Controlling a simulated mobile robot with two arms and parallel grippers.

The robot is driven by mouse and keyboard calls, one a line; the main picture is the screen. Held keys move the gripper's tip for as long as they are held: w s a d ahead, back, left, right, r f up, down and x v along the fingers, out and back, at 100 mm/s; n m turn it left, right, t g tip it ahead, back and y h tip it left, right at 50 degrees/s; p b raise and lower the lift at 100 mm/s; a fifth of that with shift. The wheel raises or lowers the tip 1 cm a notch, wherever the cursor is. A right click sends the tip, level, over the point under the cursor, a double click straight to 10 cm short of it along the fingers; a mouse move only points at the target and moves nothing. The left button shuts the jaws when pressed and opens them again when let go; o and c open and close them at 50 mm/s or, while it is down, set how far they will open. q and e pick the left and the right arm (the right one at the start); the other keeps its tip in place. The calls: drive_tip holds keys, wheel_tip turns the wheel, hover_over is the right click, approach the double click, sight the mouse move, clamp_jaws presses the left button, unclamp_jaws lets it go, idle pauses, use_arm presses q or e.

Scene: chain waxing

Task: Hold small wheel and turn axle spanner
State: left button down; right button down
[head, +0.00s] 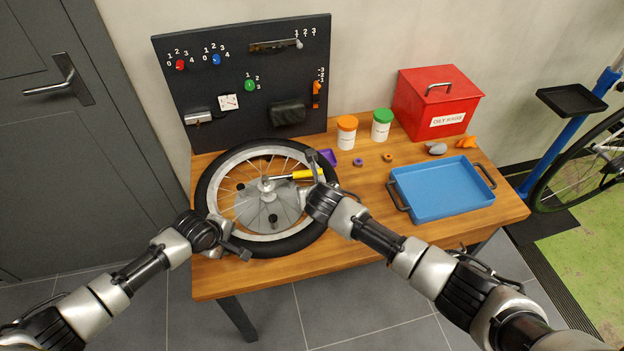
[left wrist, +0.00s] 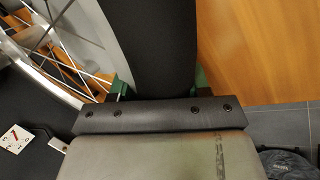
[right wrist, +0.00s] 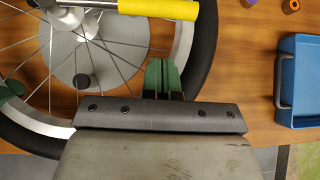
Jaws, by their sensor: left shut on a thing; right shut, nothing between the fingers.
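The small wheel (head: 210,182), with black tyre and silver rim, lies flat on the left of the table. Its tyre also shows in the left wrist view (left wrist: 155,45). The axle spanner (head: 303,175), with a yellow handle and metal shaft, reaches from the hub toward the right rim; the handle shows at the top of the right wrist view (right wrist: 165,12). My left gripper (head: 226,228) is shut on the tyre at the near-left edge. My right gripper (right wrist: 163,76) is shut and empty, over the wheel's right side beside the spanner handle, apart from it in the right wrist view.
A blue tray (head: 440,190) and red box (head: 436,95) stand on the right. Orange-capped (head: 346,133) and green-capped (head: 381,126) jars stand at the back. Small rings (head: 388,157) lie mid-table. A dark pegboard (head: 245,60) stands behind the wheel. The table's near-right part is clear.

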use_arm(q)
drive_tip(key=shift+a, duration=0.1)
use_arm(e)
drive_tip(key=w, duration=0.4)
drive_tip(key=shift+w+a, duration=0.1)
drive_tip(key=shift+a, duration=0.3)
drive_tip(key=shift+w+a, duration=0.15)
drive_tip(key=shift+w, duration=1.1)
drive_tip(key=shift+w+a, duration=0.1)
drive_tip(key=shift+w, duration=1.15)
drive_tip(key=shift+s, duration=0.15)
drive_tip(key=shift+s+d+f, duration=0.1)
drive_tip(key=shift+s+d, duration=0.25)
drive_tip(key=s+d+r, duration=0.5)
drive_tip(key=s+r, duration=0.2)
drive_tip(key=s, duration=0.1)
drive_tip(key=shift+s+d, duration=0.15)
drive_tip(key=shift+d, duration=0.2)
